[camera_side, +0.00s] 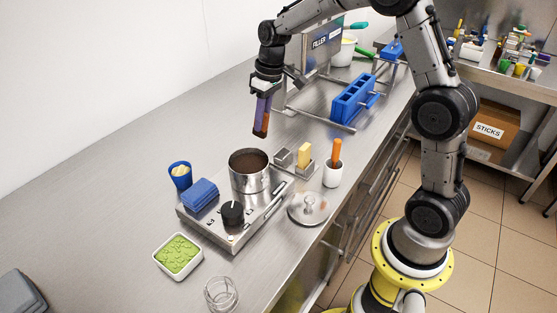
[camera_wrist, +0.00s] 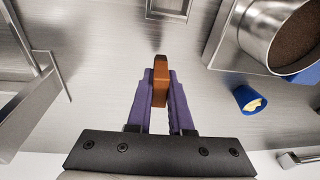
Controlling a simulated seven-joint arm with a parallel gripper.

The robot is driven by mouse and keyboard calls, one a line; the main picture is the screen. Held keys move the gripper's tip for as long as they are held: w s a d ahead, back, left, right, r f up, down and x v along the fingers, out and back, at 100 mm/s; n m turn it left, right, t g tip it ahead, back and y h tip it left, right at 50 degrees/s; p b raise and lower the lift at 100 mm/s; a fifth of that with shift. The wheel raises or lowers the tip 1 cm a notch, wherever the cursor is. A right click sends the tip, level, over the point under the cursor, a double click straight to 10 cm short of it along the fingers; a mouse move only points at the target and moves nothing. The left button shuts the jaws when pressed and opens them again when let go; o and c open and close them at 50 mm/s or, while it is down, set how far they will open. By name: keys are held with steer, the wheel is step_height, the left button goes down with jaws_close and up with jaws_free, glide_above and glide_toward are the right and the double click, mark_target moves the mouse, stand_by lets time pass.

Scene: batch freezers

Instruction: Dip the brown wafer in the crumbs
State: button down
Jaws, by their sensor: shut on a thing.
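My gripper (camera_side: 262,113) has purple fingers and is shut on the brown wafer (camera_side: 261,126), held upright above the counter behind the pot. The wafer's tip also shows between the fingers in the wrist view (camera_wrist: 160,78). The green crumbs (camera_side: 178,252) fill a white square dish (camera_side: 180,271) at the front left of the counter. My gripper is well apart from that dish, up and to the right of it in the side view. The dish does not show in the wrist view.
A pot of dark contents (camera_side: 249,180) stands on a hot plate (camera_side: 225,236) between my gripper and the crumbs. Near it are a blue cup (camera_side: 180,176), a blue cloth (camera_side: 200,195), a lid (camera_side: 308,208), a white cup (camera_side: 333,175) and a clear glass (camera_side: 221,295). A blue rack (camera_side: 352,104) stands behind.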

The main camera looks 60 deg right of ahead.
steer(key=n, duration=0.1)
steer(key=s+n, duration=0.1)
steer(key=n, duration=0.1)
steer(key=shift+s+r+n, duration=0.15)
steer(key=shift+n, duration=0.15)
steer(key=s+r+n+g+h, duration=0.1)
steer(key=s+r+n, duration=0.4)
steer(key=n, duration=0.8)
steer(key=shift+s+a+r, duration=0.3)
steer(key=shift+s+r, duration=0.1)
steer(key=shift+s, duration=0.1)
steer(key=shift+f, duration=4.8)
